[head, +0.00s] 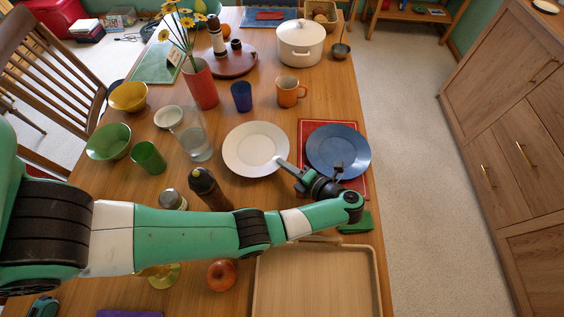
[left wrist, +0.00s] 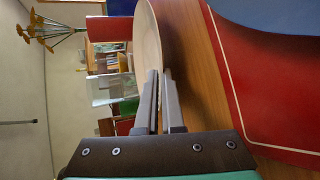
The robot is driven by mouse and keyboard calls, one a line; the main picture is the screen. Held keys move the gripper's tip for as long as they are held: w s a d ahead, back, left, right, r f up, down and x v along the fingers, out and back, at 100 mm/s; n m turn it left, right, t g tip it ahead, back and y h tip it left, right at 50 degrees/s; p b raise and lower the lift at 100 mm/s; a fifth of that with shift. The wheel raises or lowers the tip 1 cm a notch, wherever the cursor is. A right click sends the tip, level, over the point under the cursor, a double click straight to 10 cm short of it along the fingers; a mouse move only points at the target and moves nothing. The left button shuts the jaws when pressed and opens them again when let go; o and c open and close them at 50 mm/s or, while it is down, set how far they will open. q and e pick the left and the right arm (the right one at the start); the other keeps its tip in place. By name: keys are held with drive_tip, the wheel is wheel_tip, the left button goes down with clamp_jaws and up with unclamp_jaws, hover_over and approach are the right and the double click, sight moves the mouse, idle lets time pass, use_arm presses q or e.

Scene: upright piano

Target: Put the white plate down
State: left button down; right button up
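The white plate (head: 256,147) is level over the wooden table, left of the blue plate (head: 338,150). My left gripper (head: 284,164) reaches its right rim from the lower right. In the left wrist view, the two fingers (left wrist: 161,88) are close together with the rim of the white plate (left wrist: 149,35) between them, so the gripper looks shut on it. A dark shadow lies between plate and wood; I cannot tell whether the plate touches the table. My right gripper is not in view.
The blue plate lies on a red mat (head: 361,184) close to the right. A glass (head: 196,145), a blue cup (head: 241,97) and an orange mug (head: 290,92) stand around the white plate. A dark bottle (head: 208,188) stands below left. A wooden tray (head: 315,290) lies nearer.

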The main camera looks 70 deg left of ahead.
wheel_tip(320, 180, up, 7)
drive_tip(key=p, duration=0.6)
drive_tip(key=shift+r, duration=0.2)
